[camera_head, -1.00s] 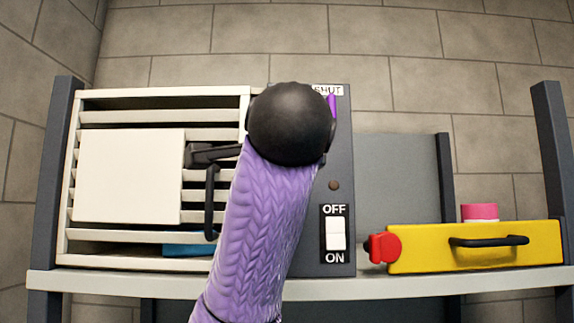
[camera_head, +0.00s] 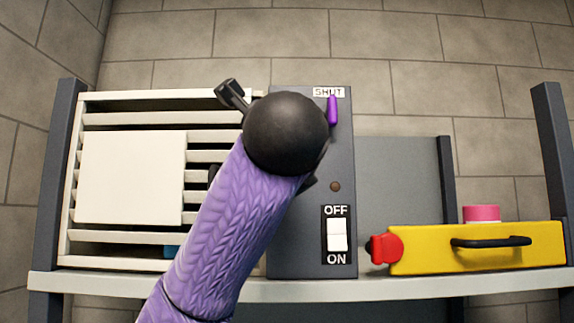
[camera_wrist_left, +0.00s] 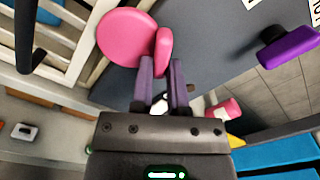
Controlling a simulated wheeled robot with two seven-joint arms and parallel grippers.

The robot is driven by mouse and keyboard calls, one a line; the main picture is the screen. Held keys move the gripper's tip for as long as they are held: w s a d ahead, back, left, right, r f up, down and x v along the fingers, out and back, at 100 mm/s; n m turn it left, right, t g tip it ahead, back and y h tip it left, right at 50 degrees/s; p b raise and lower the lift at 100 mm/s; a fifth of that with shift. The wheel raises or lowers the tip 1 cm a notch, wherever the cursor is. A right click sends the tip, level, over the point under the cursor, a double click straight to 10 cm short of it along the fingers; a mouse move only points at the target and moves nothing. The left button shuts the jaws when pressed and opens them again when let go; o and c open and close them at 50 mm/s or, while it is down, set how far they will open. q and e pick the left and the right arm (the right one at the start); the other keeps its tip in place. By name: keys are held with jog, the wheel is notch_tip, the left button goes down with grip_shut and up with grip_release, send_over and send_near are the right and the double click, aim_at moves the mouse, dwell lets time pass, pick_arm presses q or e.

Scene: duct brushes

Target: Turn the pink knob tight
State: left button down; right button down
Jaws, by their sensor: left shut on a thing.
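The pink knob (camera_wrist_left: 130,36) shows in the left wrist view, a round disc with a raised grip piece, in front of the dark panel. My left gripper (camera_wrist_left: 162,62) has its two purple fingers closed on the knob's raised grip piece. In the head view the knob and the fingers are hidden behind my black wrist joint and purple arm.
The dark panel (camera_head: 300,245) carries a purple lever (camera_head: 333,110) below a SHUT label and a white OFF/ON switch (camera_head: 337,234). A white louvred grille (camera_head: 90,250) is on the left. A yellow box (camera_head: 420,258) with a red knob (camera_head: 384,248) and a pink cylinder (camera_head: 481,213) are on the right.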

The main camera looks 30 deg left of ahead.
pick_arm(q)
jog(key=shift+s+a+f+m+p, duration=0.15)
jog(key=shift+m+p, duration=0.35)
jog(key=shift+m, duration=1.1)
jog(key=shift+a+r+m+p, duration=0.1)
jog(key=shift+m+p, duration=0.35)
jog(key=shift+m, duration=1.45)
jog(key=c, duration=0.6)
grip_release()
jog(key=shift+f, duration=0.1)
jog(key=b+v, duration=0.8)
jog(key=v, duration=0.2)
